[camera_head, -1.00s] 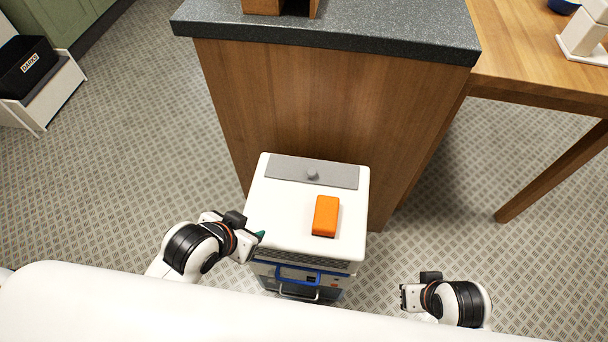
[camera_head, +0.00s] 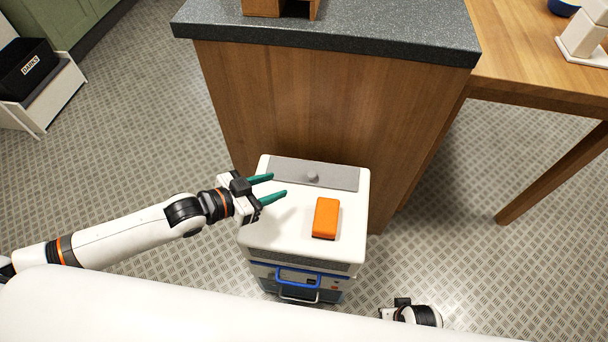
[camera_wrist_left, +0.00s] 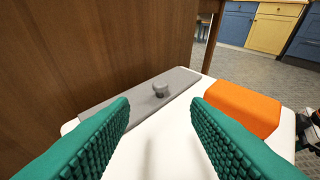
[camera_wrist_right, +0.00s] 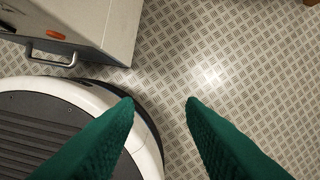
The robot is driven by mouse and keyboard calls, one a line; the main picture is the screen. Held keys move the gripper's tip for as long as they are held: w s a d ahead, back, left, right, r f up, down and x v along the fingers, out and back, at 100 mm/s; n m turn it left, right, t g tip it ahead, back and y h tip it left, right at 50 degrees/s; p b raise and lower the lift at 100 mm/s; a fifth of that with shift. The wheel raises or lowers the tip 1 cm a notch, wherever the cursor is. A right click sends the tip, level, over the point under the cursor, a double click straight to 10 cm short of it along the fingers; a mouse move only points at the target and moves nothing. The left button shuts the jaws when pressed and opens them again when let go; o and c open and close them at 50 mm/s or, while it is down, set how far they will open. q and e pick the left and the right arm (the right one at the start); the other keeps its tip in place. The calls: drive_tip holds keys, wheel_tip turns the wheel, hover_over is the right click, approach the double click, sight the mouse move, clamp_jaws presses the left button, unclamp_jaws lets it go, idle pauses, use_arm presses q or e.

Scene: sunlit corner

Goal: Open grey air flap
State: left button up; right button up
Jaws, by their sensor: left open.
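The grey air flap (camera_head: 290,172) is a flat strip lying shut along the back of the white appliance's top (camera_head: 275,230). A small round grey knob (camera_head: 312,177) stands on it. In the left wrist view the flap (camera_wrist_left: 185,80) and its knob (camera_wrist_left: 160,88) show ahead, between the fingertips. My left gripper (camera_head: 279,186) is open and empty over the left part of the top, apart from the knob and to its left. My right gripper (camera_wrist_right: 160,103) is open and empty, low over the floor, and only its wrist shows at the lower right of the head view.
An orange block (camera_head: 326,218) lies on the appliance's top, right of my left gripper. A wooden counter side (camera_head: 310,100) with a dark worktop rises directly behind the flap. A wooden table (camera_head: 530,65) stands at right. Patterned floor is open on the left.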

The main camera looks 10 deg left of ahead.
sight(311, 174)
use_arm(q)
drive_tip(key=b+x, duration=0.1)
drive_tip(key=x, duration=0.8)
drive_tip(key=shift+w+d+f+b, duration=0.1)
drive_tip(key=shift+b, duration=0.25)
drive_tip(key=shift+w+d+f, duration=0.15)
drive_tip(key=shift+w+d, duration=0.15)
drive_tip(key=shift+d, duration=0.05)
use_arm(e)
wheel_tip(311, 174, up, 7)
drive_tip(key=w, duration=0.1)
drive_tip(key=shift+w, duration=0.4)
drive_tip(key=shift+a+f, duration=0.1)
use_arm(q)
clamp_jaws()
